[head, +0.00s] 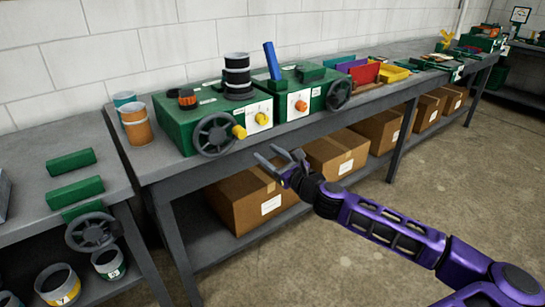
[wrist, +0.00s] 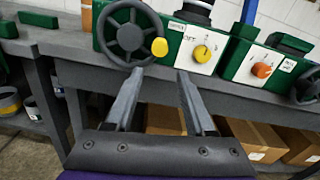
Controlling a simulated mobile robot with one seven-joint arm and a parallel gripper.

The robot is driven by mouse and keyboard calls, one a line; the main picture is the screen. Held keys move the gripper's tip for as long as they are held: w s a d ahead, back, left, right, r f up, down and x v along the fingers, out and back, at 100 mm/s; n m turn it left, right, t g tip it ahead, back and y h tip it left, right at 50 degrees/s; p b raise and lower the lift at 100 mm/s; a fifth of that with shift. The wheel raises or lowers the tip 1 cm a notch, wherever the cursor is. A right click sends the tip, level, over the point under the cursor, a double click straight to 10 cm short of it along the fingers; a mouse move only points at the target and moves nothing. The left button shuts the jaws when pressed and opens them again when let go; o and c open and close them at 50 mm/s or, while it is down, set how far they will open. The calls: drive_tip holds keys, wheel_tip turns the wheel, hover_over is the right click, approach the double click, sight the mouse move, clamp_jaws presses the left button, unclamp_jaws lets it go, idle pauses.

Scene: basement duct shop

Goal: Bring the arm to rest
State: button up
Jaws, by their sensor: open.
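My gripper (head: 283,159) is open and empty in the head view, in front of the long workbench's front edge. My purple arm reaches in from the lower right. In the wrist view the two grey fingers of my gripper (wrist: 156,88) stand apart with nothing between them. They point toward a green machine box (head: 178,119) with a dark handwheel (head: 213,134) and a yellow knob (head: 239,132). The handwheel also shows in the wrist view (wrist: 130,32). The gripper appears apart from the bench and the box.
The grey workbench (head: 400,88) carries a second green box (head: 304,92), coloured bins (head: 362,74) and cans (head: 136,124). Cardboard boxes (head: 246,199) fill its lower shelf. A side bench (head: 25,222) stands at left. Concrete floor (head: 470,170) lies open at right.

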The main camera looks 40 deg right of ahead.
drive_tip(key=shift+s, duration=0.8)
